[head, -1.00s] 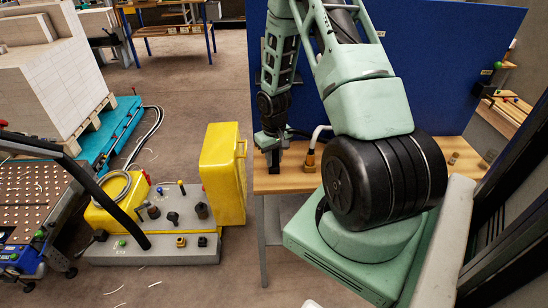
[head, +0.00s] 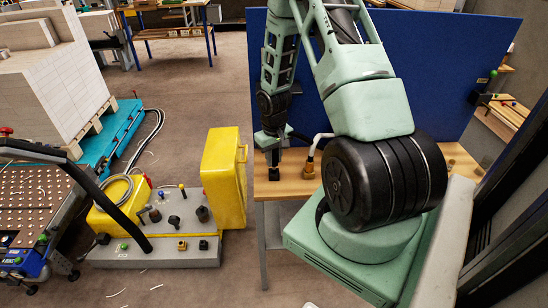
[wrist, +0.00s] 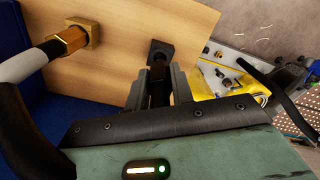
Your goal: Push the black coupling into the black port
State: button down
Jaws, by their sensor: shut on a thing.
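My gripper (wrist: 158,88) is shut on the black coupling (wrist: 159,80), which shows as a dark upright cylinder between its two grey fingers. In the wrist view the coupling's far end lines up with the black port (wrist: 159,49), a square black block on the wooden table. They seem to meet, but I cannot tell how far the coupling is in. In the head view my gripper (head: 271,141) is above the left part of the table, with the black port (head: 274,172) below it.
A brass fitting (wrist: 68,42) with a pale hose stands beside the black port. A blue panel (head: 420,60) rises behind the wooden table (head: 290,186). A yellow-and-grey unit (head: 222,185) stands on the floor to the left, with a loaded pallet (head: 95,120) beyond it.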

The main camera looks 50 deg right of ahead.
notch_tip(320, 180, up, 4)
jog(key=p, duration=0.3)
jog(key=shift+r, duration=0.1)
dwell(0.3)
